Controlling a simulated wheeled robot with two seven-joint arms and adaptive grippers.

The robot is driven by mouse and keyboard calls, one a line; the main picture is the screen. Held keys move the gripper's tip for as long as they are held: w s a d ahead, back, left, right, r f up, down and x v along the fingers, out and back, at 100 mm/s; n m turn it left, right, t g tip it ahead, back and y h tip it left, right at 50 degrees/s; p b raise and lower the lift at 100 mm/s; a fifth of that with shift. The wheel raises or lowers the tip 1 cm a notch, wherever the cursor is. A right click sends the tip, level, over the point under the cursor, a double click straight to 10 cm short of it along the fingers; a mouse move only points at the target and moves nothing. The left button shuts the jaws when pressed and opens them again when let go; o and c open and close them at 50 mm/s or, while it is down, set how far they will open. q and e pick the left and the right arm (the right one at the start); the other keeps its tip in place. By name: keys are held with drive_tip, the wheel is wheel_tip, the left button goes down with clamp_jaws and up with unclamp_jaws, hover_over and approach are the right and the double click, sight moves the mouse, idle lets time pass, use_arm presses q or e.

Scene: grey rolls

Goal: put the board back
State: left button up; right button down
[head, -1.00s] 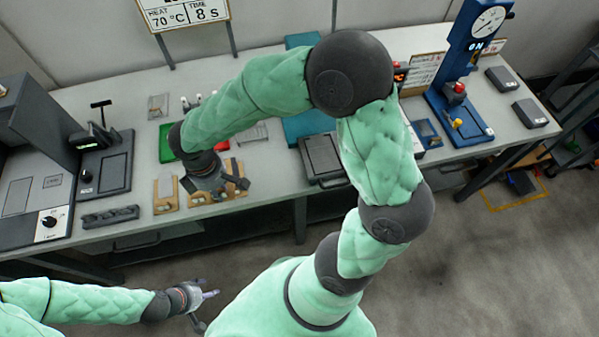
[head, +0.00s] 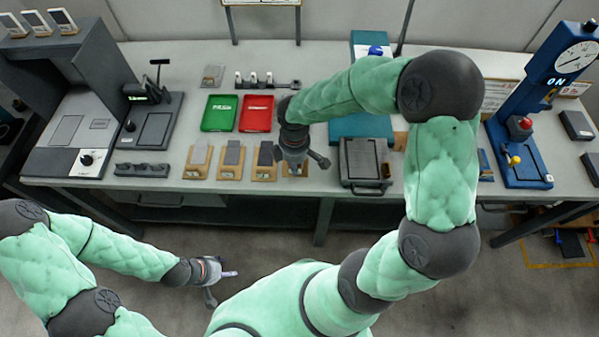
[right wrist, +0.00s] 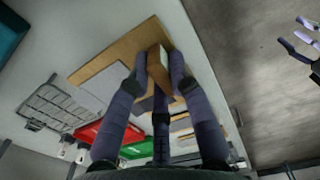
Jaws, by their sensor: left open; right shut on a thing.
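Several small wooden boards with grey plates stand in a row at the table's front edge; one is the left board (head: 198,160), another the third board (head: 265,160). My right gripper (head: 295,162) is at the right end of this row, partly hiding a wooden board (head: 297,170). In the right wrist view, the right gripper (right wrist: 158,80) is shut on the wooden block at the end of this board (right wrist: 118,55), which carries a grey plate. I cannot tell whether the board touches the table. My left gripper (head: 212,282) is open and empty, in front of the table.
A green tray (head: 220,113) and a red tray (head: 256,113) lie behind the row. A dark lidded box (head: 364,165) stands just right of my right gripper. A grey machine (head: 75,120) is at the left, a blue press (head: 520,140) at the right.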

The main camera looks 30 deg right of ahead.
drive_tip(key=shift+d+f, duration=0.6)
drive_tip(key=shift+f, duration=0.05)
drive_tip(key=shift+d+f+b, duration=0.2)
drive_tip(key=shift+f+b, duration=0.8)
drive_tip(key=shift+f, duration=0.7)
drive_tip(key=shift+f, duration=0.2)
drive_tip(key=c, duration=1.1)
unclamp_jaws()
drive_tip(key=shift+r, duration=0.1)
wheel_tip(320, 180, up, 12)
drive_tip(key=p, duration=0.4)
drive_tip(key=shift+r, duration=0.15)
